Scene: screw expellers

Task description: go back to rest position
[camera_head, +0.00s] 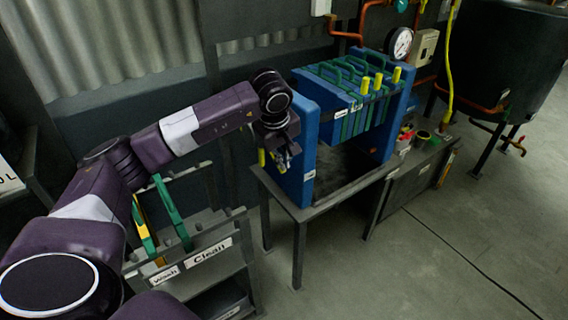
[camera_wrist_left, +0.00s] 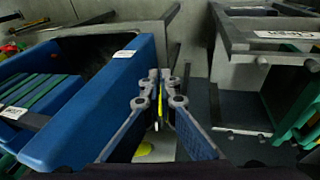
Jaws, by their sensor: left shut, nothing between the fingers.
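My left arm (camera_head: 210,117) reaches in from the left in the head view. Its gripper (camera_head: 286,158) hangs beside the left blue end plate (camera_head: 311,118) of the press. I cannot tell in the head view whether it touches the plate. In the left wrist view the gripper (camera_wrist_left: 160,88) has its fingertips close together and holds nothing. The blue end plate (camera_wrist_left: 100,105) lies just to its left there. A thin yellow piece (camera_wrist_left: 160,106) shows behind the fingers. My right gripper is not in view.
A rack labelled Wash and Clean (camera_head: 208,253) with green and yellow plates stands below my left arm. A dark tank (camera_head: 510,60) stands at the right. The floor (camera_head: 420,265) at front right is mostly clear.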

